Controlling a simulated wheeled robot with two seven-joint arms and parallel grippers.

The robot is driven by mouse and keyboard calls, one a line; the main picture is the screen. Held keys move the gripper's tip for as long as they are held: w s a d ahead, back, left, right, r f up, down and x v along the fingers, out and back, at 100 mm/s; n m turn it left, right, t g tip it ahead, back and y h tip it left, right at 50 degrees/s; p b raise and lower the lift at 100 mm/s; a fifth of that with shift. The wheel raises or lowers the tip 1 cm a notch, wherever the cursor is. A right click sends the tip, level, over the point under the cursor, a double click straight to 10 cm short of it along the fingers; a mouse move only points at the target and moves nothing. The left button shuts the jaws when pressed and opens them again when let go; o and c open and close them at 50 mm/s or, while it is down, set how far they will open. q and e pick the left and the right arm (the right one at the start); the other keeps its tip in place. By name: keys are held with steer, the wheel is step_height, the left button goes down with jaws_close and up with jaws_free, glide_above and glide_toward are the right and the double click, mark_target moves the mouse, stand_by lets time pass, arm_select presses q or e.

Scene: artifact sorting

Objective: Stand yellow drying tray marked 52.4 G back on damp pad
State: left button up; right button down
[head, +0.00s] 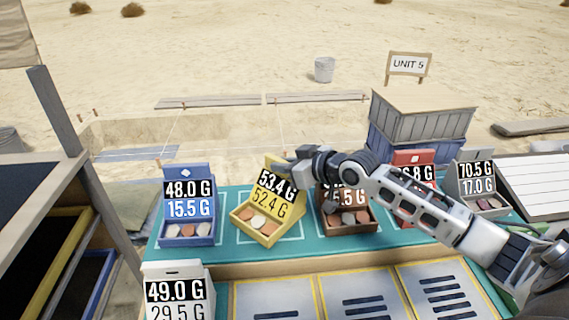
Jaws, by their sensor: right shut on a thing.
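The yellow drying tray (262,208) is left of the middle of the head view. Its back panel reads 53.4 G in white on black above 52.4 G in black on yellow. It looks turned and leaning to the right, and holds several orange and pale pieces. My right gripper (280,168) is shut on the top of its back panel. The tray is over a white-outlined cell of the teal mat (222,247); I cannot tell whether its base touches. No separate damp pad can be told apart. My left gripper is not in view.
A blue tray (187,238) stands left of the yellow one. A brown tray (349,224), a red tray (410,158) and a grey tray (484,171) stand right, partly behind my right arm. A white tray (172,273) is front left. Panels with dark bars (358,287) lie in front.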

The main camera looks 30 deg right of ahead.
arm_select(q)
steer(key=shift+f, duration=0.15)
arm_select(e)
steer(key=shift+f, duration=0.15)
steer(key=c, duration=1.3)
jaws_free()
steer(key=shift+c, duration=0.2)
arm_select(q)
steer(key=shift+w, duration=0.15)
arm_select(e)
steer(key=shift+s+d, duration=0.1)
steer(key=shift+s, duration=0.1)
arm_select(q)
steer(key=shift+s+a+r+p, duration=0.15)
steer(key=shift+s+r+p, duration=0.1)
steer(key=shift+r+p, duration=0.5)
arm_select(e)
steer(key=v, duration=1.5)
steer(key=shift+s+d, duration=0.1)
steer(key=shift+s, duration=0.15)
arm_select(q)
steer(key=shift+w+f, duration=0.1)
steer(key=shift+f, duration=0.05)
